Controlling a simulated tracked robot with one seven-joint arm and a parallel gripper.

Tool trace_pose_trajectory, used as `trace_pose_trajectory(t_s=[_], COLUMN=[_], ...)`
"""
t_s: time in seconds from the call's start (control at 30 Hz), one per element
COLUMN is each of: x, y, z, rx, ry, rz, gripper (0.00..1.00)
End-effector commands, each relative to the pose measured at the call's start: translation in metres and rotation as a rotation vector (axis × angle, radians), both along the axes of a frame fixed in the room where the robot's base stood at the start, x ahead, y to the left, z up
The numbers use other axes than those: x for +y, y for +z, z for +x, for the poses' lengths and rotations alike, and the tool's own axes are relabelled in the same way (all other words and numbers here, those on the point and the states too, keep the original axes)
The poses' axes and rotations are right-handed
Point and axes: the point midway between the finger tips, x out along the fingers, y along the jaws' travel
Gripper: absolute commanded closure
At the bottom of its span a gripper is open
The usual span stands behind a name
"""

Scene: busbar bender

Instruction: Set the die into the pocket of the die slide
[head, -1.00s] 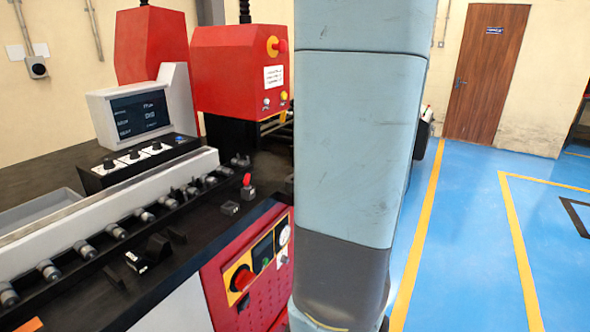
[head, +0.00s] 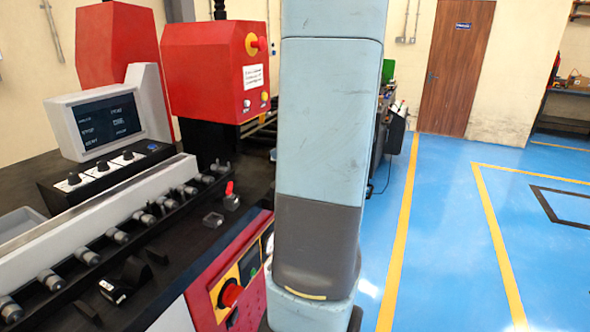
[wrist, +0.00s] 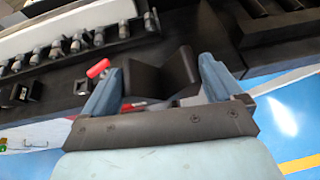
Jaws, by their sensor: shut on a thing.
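In the wrist view my gripper (wrist: 160,78) is shut on a dark block with a V-shaped notch, the die (wrist: 163,74). The die sits between the two blue fingers, its notch facing up in the picture. What lies directly under it is hidden. I cannot pick out the die slide or its pocket for certain. In the head view my own arm hides the gripper and the die.
A red handle (wrist: 98,68) shows beside the left finger. A row of grey rollers (head: 117,235) lines the black bench. The red-hooded machine (head: 215,75) and a screen (head: 107,122) stand behind. Blue floor (head: 430,240) is open at right.

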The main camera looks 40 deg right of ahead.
Motion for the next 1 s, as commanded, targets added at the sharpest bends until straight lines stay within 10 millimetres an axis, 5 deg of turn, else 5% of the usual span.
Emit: trace_pose_trajectory(t_s=[0.5, 1.0], x=[-0.048, -0.065], y=[-0.045, -0.070], z=[0.032, 0.043], rx=[-0.001, -0.002], ry=[-0.002, 0.000], rz=[0.002, -0.001], gripper=[0.81, 0.81])
